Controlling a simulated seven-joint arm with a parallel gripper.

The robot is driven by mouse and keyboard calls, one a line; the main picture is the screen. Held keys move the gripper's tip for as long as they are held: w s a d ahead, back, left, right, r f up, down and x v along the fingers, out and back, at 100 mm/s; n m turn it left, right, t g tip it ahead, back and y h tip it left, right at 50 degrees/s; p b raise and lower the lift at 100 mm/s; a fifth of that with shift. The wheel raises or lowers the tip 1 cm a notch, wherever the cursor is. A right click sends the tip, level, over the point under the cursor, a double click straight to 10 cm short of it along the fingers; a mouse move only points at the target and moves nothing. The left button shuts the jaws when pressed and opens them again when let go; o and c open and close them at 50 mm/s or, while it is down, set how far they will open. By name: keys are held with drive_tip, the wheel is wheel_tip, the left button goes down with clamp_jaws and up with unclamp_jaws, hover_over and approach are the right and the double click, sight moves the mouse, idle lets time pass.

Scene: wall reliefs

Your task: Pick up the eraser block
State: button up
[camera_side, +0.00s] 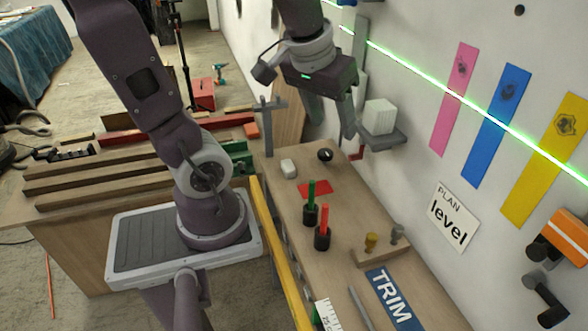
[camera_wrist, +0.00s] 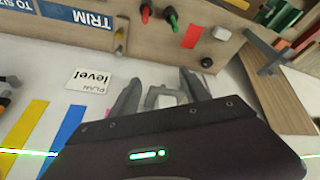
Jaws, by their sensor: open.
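A white ribbed block (camera_side: 381,116) sits on a small grey wall shelf (camera_side: 384,139). A smaller white rounded block (camera_side: 288,168) lies on the bench, and it also shows in the wrist view (camera_wrist: 222,33). I cannot tell for sure which is the eraser block. My gripper (camera_side: 332,126) is open and empty, pointing down just left of the shelf in the side view. In the wrist view, the ribbed block (camera_wrist: 166,101) shows between my fingers (camera_wrist: 162,80), partly hidden by the gripper body. It looks apart from the fingers.
The bench (camera_side: 283,202) holds a red patch (camera_side: 315,188), a black knob (camera_side: 325,155), green and red markers in black cups (camera_side: 322,238) and pegs. The wall carries coloured strips (camera_side: 494,110), a sign (camera_side: 452,217) and a green laser line. Grey uprights stand near my gripper.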

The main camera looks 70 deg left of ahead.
drive_tip(key=w+a+f+n+g, duration=0.1)
drive_tip(key=w+a+f+n, duration=0.25)
drive_tip(key=a, duration=0.35)
drive_tip(key=n+g, duration=0.3)
drive_tip(key=n, duration=0.6)
hover_over(288, 165)
drive_tip(key=f, duration=1.1)
drive_tip(key=w+f, duration=0.1)
drive_tip(key=f, duration=0.5)
drive_tip(key=shift+d, duration=0.35)
drive_tip(key=f, duration=0.4)
drive_tip(key=s+f, duration=0.1)
drive_tip(key=f, duration=0.1)
drive_tip(key=shift+a+f, duration=0.3)
drive_tip(key=shift+f, duration=0.05)
clamp_jaws()
